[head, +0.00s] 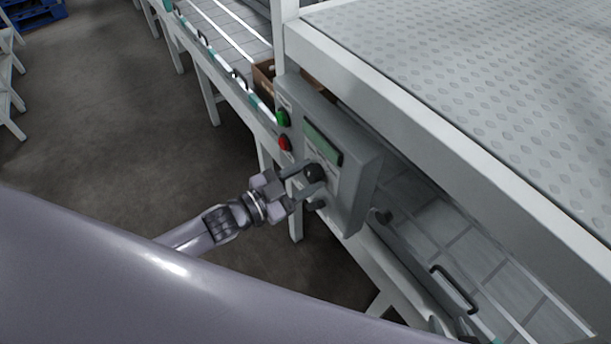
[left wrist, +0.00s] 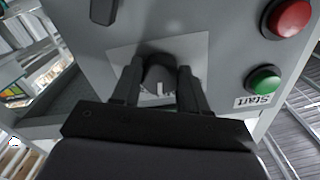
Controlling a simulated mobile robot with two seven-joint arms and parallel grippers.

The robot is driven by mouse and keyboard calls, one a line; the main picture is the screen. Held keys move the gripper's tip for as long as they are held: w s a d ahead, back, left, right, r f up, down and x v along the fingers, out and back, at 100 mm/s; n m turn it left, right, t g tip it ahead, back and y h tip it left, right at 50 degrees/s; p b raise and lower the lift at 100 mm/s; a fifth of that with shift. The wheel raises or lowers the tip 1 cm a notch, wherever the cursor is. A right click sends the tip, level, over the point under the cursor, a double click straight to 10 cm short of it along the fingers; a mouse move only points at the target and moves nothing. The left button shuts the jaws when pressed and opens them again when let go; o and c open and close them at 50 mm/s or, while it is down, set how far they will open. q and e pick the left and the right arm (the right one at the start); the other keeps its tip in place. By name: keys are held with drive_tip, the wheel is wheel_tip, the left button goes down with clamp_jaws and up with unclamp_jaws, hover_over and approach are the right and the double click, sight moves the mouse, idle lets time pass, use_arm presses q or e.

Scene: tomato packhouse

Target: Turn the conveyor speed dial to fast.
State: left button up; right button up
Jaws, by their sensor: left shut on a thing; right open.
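The conveyor speed dial (head: 314,172) is a dark round knob on the front of the grey control box (head: 363,185), below a greenish display (head: 322,142). My left gripper (head: 307,186) is at the dial, with its fingers reaching the panel. In the left wrist view the dial (left wrist: 158,72) sits between the two dark fingertips (left wrist: 158,88), one on each side, and the gripper is shut on it. A short pale mark shows on the dial. The scale lettering around it cannot be read. My right gripper is not in view.
A conveyor (head: 225,30) runs behind the box, and a large dimpled surface (head: 500,70) lies at right.

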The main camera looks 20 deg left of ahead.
use_arm(q)
drive_tip(key=m, duration=0.4)
drive_tip(key=shift+m, duration=1.9)
drive_tip(key=o, duration=1.1)
drive_tip(key=shift+c, duration=0.2)
drive_tip(key=v, duration=0.7)
drive_tip(key=shift+b, duration=0.45)
drive_tip(key=shift+a, duration=0.1)
